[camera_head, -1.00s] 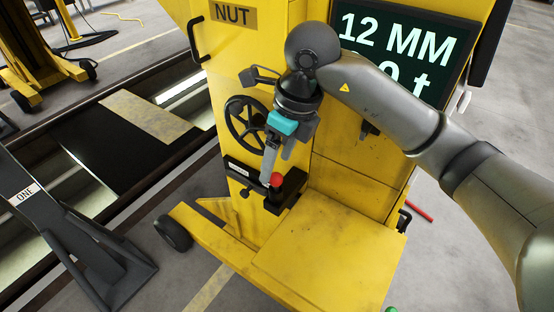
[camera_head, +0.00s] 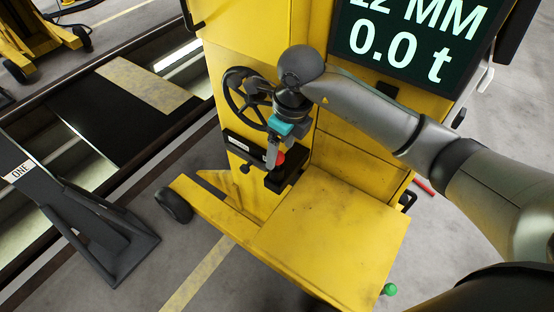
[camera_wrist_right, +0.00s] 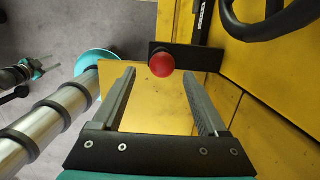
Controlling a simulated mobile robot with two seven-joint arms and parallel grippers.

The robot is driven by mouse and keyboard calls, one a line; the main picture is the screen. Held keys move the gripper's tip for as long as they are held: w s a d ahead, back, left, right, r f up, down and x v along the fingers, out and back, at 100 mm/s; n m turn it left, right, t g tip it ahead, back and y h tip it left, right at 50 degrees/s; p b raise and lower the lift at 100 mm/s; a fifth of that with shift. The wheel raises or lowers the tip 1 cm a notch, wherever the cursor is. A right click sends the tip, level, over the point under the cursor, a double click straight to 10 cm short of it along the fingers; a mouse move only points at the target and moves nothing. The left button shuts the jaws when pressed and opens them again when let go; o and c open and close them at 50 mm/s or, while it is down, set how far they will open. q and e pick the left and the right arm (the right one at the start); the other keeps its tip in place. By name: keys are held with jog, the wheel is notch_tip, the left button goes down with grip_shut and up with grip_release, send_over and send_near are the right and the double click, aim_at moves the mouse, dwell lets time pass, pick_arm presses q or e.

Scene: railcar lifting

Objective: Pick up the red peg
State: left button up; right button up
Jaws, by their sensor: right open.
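The red peg shows as a round red head (camera_head: 280,159) at the black bracket (camera_head: 281,178) on the front of the yellow machine. In the right wrist view the red head (camera_wrist_right: 162,65) lies between and just beyond the two fingertips, in front of the dark bracket. Its lower part is hidden. My right gripper (camera_head: 275,155) is open, with its fingers pointing down at the red head. I see a gap on both sides between fingers and head in the wrist view. I do not make out my left gripper.
A black handwheel (camera_head: 247,98) is close behind my right wrist. A screen (camera_head: 405,45) reads 0.0 t. A flat yellow cover (camera_head: 325,225) is in front. A dark stand marked ONE (camera_head: 85,215) is at left beside the track pit. A red bar (camera_head: 424,187) lies on the floor.

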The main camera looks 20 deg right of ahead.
aim_at(279, 154)
jog(key=f, duration=0.2)
jog(key=w+f, duration=0.1)
jog(key=f, duration=0.1)
jog(key=shift+a+f, duration=0.2)
jog(key=shift+f, duration=0.1)
grip_shut()
dwell(0.3)
jog(key=shift+r, duration=0.1)
